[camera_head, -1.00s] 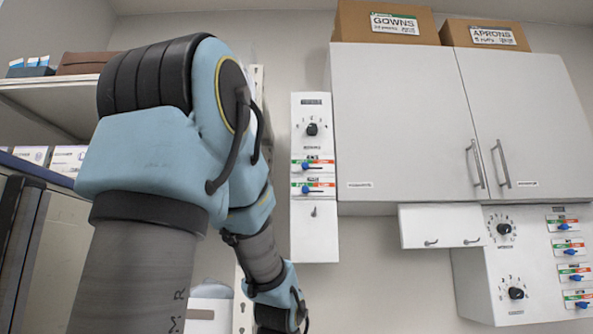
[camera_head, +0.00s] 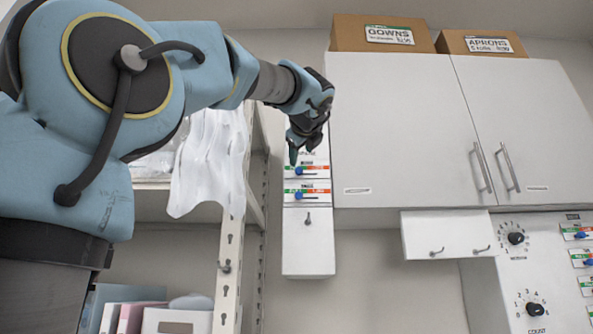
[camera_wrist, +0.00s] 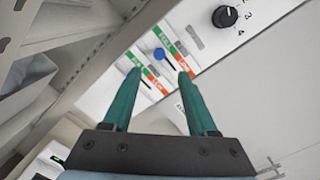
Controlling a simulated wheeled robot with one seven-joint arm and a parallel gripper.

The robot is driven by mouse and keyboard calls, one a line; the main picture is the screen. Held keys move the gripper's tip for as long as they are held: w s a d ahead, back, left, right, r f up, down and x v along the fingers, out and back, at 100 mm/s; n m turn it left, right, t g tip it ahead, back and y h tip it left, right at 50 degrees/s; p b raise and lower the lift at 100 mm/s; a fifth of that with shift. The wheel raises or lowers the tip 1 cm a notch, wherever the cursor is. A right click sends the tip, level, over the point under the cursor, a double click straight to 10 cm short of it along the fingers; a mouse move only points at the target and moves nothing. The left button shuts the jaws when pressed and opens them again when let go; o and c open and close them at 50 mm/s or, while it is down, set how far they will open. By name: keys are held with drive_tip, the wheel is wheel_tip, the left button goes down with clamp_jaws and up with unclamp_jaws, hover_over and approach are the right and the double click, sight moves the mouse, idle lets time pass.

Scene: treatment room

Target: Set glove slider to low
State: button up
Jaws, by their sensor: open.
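A narrow white panel (camera_head: 308,245) on the wall carries two sliders with blue knobs, an upper one (camera_head: 300,171) and a lower one (camera_head: 298,195). Each has a green part at left and a red part at right, with its knob toward the green side. Their names are too blurred to read. In the wrist view the red parts seem to read LOW, and one blue knob (camera_wrist: 158,55) shows beyond the fingertips. The other knob is not clear there. My gripper (camera_wrist: 158,74) is open and empty, its fingers pointing at the panel. In the head view it covers the panel's upper part.
A black dial (camera_wrist: 226,16) is on the same panel. A metal shelf (camera_head: 228,265) with hanging clear plastic stands close at left. The closed wall cabinet (camera_head: 405,130) is at right. A white control box (camera_head: 500,285) with more dials and sliders is lower right.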

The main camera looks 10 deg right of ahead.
sight(300, 170)
drive_tip(key=w, duration=0.3)
drive_tip(key=w+p, duration=0.1)
drive_tip(key=w, duration=0.2)
drive_tip(key=w+d+p, duration=0.1)
drive_tip(key=w, duration=0.2)
drive_tip(key=shift+w+d, duration=0.1)
drive_tip(key=shift+f, duration=0.1)
clamp_jaws()
drive_tip(key=shift+d, duration=0.1)
idle(1.0)
